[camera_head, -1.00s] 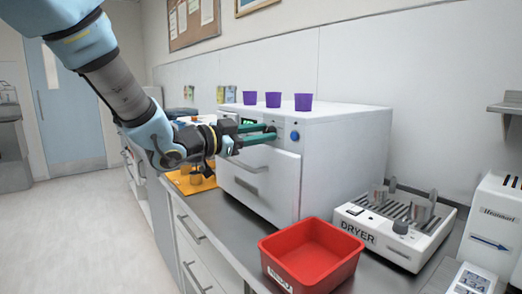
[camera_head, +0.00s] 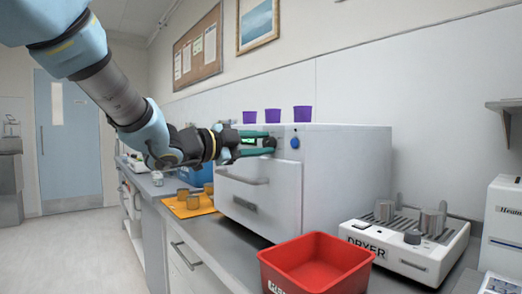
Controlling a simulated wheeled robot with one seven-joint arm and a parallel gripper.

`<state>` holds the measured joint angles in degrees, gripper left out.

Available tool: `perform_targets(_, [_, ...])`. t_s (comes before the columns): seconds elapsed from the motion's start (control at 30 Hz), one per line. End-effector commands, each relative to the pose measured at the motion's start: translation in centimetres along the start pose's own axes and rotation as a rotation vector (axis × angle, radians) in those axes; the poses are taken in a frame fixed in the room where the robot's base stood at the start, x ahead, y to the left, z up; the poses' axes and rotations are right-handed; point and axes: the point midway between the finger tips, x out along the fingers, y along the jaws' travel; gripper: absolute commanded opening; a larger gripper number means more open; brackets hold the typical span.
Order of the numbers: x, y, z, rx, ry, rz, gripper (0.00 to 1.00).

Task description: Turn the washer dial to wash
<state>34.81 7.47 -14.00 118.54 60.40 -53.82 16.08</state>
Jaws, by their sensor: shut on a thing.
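The white washer (camera_head: 340,175) stands on the grey counter, with a drawer handle (camera_head: 243,179) low on its front. A dark round dial (camera_head: 269,143) sits high on the front, beside a small green display (camera_head: 248,141) and a blue button (camera_head: 295,142). My gripper (camera_head: 268,143) reaches in from the left with its green fingers at the dial, shut on it. The fingers hide part of the dial, and its pointer and setting marks are too small to read.
Three purple cups (camera_head: 273,115) stand on the washer. A red bin (camera_head: 315,262) and a dryer unit (camera_head: 405,243) stand in front and to the right. An orange mat (camera_head: 188,206) with several brass-coloured pieces lies left of the washer. Open floor is at left.

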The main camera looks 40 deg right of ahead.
Motion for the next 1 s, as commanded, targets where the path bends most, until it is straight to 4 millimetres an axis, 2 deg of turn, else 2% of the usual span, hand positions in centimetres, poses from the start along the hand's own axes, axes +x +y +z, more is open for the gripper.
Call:
perform_targets(0.4, [0.00,0.09,0.01,0.006,0.000,0.002,0.00])
perform_targets(0.43, [0.00,0.09,0.00,0.006,0.000,0.002,0.40])
perform_targets(0.6, [0.01,0.07,0.00,0.006,0.000,0.001,0.59])
perform_targets(0.7, [0.00,0.05,0.00,0.006,0.000,0.001,0.67])
perform_targets(1.0, [-0.42,0.00,0.03,0.006,-0.001,0.000,0.67])
